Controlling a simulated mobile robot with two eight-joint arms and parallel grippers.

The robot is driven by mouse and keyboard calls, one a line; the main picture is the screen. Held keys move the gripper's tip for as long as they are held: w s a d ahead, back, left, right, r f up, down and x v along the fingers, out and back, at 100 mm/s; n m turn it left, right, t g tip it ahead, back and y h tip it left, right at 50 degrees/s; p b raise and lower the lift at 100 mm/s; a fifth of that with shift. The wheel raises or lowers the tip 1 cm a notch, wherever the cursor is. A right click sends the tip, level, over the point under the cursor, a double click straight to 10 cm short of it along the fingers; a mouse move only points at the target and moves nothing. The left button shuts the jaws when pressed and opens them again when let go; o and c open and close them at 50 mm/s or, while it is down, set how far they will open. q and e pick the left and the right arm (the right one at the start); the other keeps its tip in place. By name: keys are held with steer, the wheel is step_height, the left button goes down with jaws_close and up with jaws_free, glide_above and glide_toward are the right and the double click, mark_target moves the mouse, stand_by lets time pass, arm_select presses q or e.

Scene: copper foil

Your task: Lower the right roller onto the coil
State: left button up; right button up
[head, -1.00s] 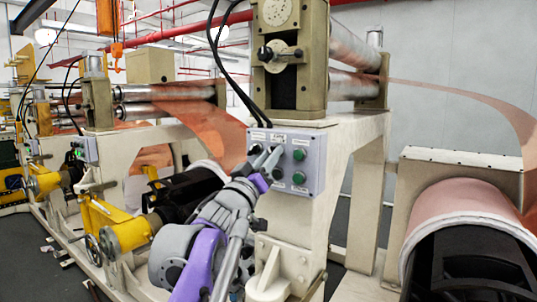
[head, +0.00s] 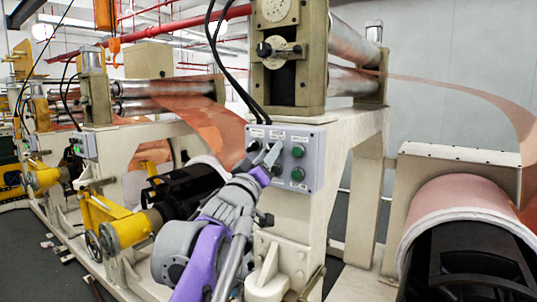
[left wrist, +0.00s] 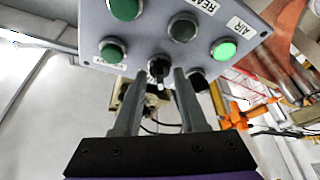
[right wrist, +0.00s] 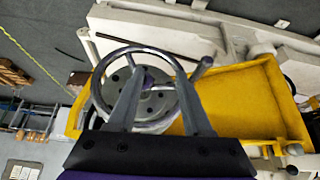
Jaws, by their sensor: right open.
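A grey control panel (head: 312,165) with green buttons and a black selector knob is fixed to the cream machine frame. My left gripper (head: 264,157) is at the panel's left part. In the left wrist view, its two fingers (left wrist: 158,75) stand on either side of the black knob (left wrist: 158,66), with a gap showing. Metal rollers (head: 352,83) sit above the frame. A copper coil (head: 465,203) lies at the right. My right gripper (right wrist: 158,75) is open at a metal handwheel (right wrist: 108,68), which shows behind and between its fingers.
A copper foil strip (head: 470,90) runs from the rollers down toward the coil. A yellow bracket (right wrist: 250,95) is beside the handwheel in the right wrist view. More yellow handwheel units (head: 122,230) and a dark shaft stand at the left. Black cables (head: 228,70) hang above the panel.

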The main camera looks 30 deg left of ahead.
arm_select(q)
steer(key=b+v, duration=0.2)
steer(key=v, duration=0.8)
steer(key=shift+s, duration=0.35)
arm_select(e)
steer(key=shift+s+f, duration=0.45)
steer(key=shift+f, duration=0.45)
steer(key=shift+s+f, duration=0.4)
steer(key=shift+f, duration=0.45)
arm_select(q)
steer(key=shift+f, duration=0.2)
steer(key=s+d+f+m+g, duration=0.15)
steer(key=f+g, duration=0.25)
steer(key=f, duration=0.9)
steer(key=s+d+f+m+g, duration=0.1)
steer(key=s+d+f+g, duration=0.2)
steer(key=f, duration=1)
steer(key=s+d+f+m+g, duration=0.2)
steer(key=s+d+f+g, duration=0.15)
steer(key=f, duration=0.95)
steer(key=s+d+f+m+g+h, duration=0.1)
steer(key=s+d+f+g, duration=0.1)
steer(key=s+f, duration=0.3)
steer(key=s+d+f+m+g+h, duration=0.2)
steer(key=s+d+f+g, duration=0.1)
steer(key=f, duration=0.4)
steer(key=shift+s+d+f, duration=0.3)
steer(key=shift+s+f, duration=0.1)
steer(key=shift+s, duration=0.45)
steer(key=shift+m+g, duration=0.25)
